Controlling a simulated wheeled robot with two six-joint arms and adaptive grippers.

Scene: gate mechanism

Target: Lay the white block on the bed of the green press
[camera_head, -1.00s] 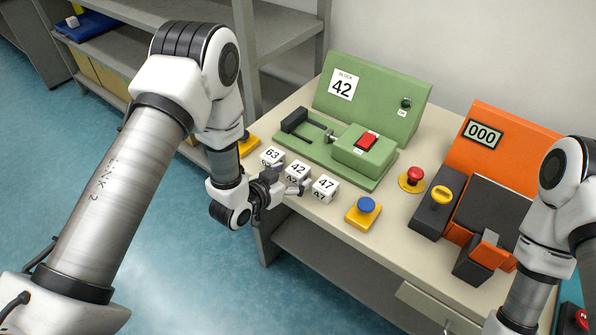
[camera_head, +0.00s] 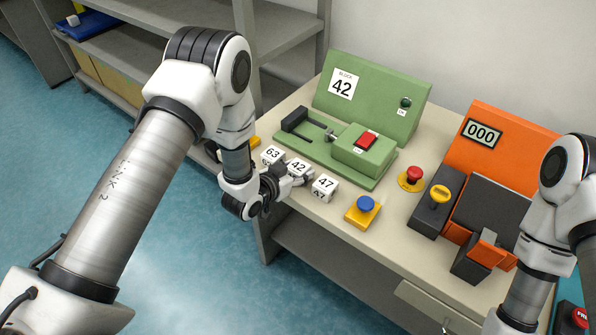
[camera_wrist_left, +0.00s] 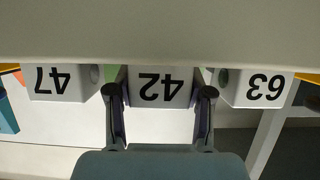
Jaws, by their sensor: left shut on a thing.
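The white block marked 42 (camera_head: 298,167) is in the row of white blocks at the table's front edge. My left gripper (camera_head: 287,181) is shut on it from the front. In the left wrist view the block (camera_wrist_left: 160,90) shows upside down between the two fingers (camera_wrist_left: 160,110). I cannot tell whether it is clear of the table. The green press (camera_head: 372,104) stands behind the blocks, with a "BLOCK 42" sign. Its bed (camera_head: 309,142) is on the left, between a dark jaw and a screw, and looks empty. My right gripper is out of view.
White blocks 63 (camera_head: 272,155) and 47 (camera_head: 325,187) stand close on either side of block 42. A blue button (camera_head: 366,204) on a yellow base and a red button (camera_head: 415,174) are to the right. An orange machine (camera_head: 497,150) stands further right.

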